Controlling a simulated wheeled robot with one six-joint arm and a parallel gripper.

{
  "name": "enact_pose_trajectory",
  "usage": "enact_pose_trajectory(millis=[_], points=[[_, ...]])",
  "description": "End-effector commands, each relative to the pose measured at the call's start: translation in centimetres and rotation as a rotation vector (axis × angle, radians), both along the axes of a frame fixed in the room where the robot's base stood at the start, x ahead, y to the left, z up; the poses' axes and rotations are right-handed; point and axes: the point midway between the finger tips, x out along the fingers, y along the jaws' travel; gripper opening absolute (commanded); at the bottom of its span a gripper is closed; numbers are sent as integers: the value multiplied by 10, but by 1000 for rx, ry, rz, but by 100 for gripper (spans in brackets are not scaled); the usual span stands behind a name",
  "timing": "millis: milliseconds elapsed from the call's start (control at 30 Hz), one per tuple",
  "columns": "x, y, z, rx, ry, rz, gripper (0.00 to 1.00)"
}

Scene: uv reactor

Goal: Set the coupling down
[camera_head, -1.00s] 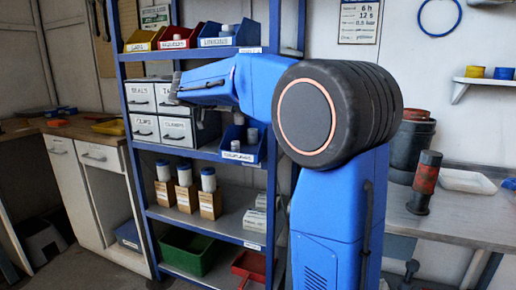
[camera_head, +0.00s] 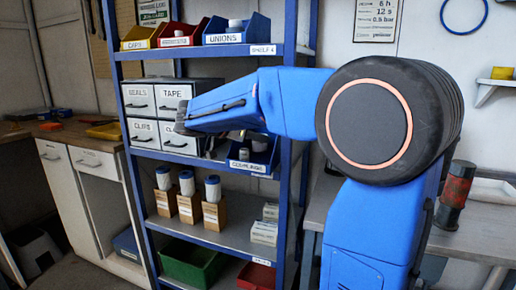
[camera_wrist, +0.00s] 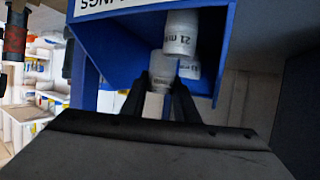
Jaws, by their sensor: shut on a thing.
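My gripper (camera_wrist: 163,98) has its two black fingers on either side of a pale grey-white coupling (camera_wrist: 160,78) in the wrist view, shut on it. The held coupling is at the open front of the blue couplings bin (camera_wrist: 226,45), whose label appears upside down. Another white coupling (camera_wrist: 180,34) with dark print is in the bin, with one more partly hidden behind it. In the head view the couplings bin (camera_head: 249,167) sits on the middle shelf. There my arm hides much of the gripper, and I cannot tell whether the held coupling touches the bin.
Four-drawer-style white boxes (camera_head: 160,100) stand left of the bin on the blue rack. Bins for caps and unions (camera_head: 238,38) are above. A grey workbench (camera_head: 470,240) with a red-black cylinder (camera_head: 455,188) is at right.

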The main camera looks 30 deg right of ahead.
Motion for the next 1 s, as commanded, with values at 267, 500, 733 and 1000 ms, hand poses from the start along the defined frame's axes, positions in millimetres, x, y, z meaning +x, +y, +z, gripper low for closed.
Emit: enact_pose_trajectory(millis=[267, 500, 733, 1000], points=[[0, 0, -32, 0, 3, 0, 6], [0, 0, -35, 0, 0, 0, 6], [0, 0, -37, 0, 0, 0, 35], [0, 0, -36, 0, 0, 0, 35]])
